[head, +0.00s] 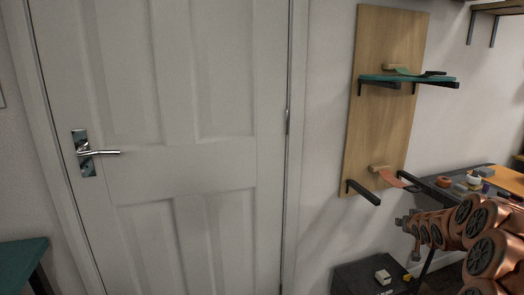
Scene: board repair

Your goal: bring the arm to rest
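My copper-coloured arm reaches in from the lower right of the head view. My gripper (402,220) is at its left end, a little below the lower bracket of the wooden board. It is small and dark here, and I cannot make out whether its fingers are apart. I see nothing clearly held in it.
A wooden board (385,130) on the wall carries a teal shelf (400,79) and lower black brackets (363,192). A dark box (350,278) with a small white item (383,277) stands below. A cluttered table (440,190) is at right. A closed white door (180,180) fills the left.

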